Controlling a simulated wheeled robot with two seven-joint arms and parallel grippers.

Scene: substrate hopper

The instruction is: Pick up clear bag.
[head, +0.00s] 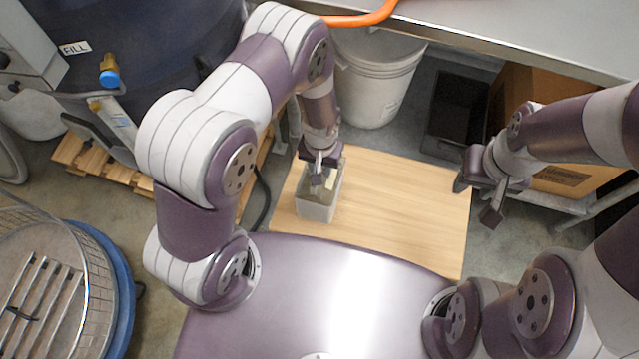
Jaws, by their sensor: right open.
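A greyish, see-through block-shaped bag (318,208), which seems to be the clear bag, stands on the left part of the light wooden board (400,205). My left gripper (318,178) points down at its top, with the fingertips over or against it. Whether the fingers are closed on the bag cannot be told. My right gripper (474,201) is open and empty near the board's right edge, with its fingers spread.
A white bucket (376,85) stands behind the board. A cardboard box (545,110) is at the right, behind my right arm. A metal table edge (490,45) runs across the top right. A wire basket with a blue rim (112,300) is at lower left. The board's middle is clear.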

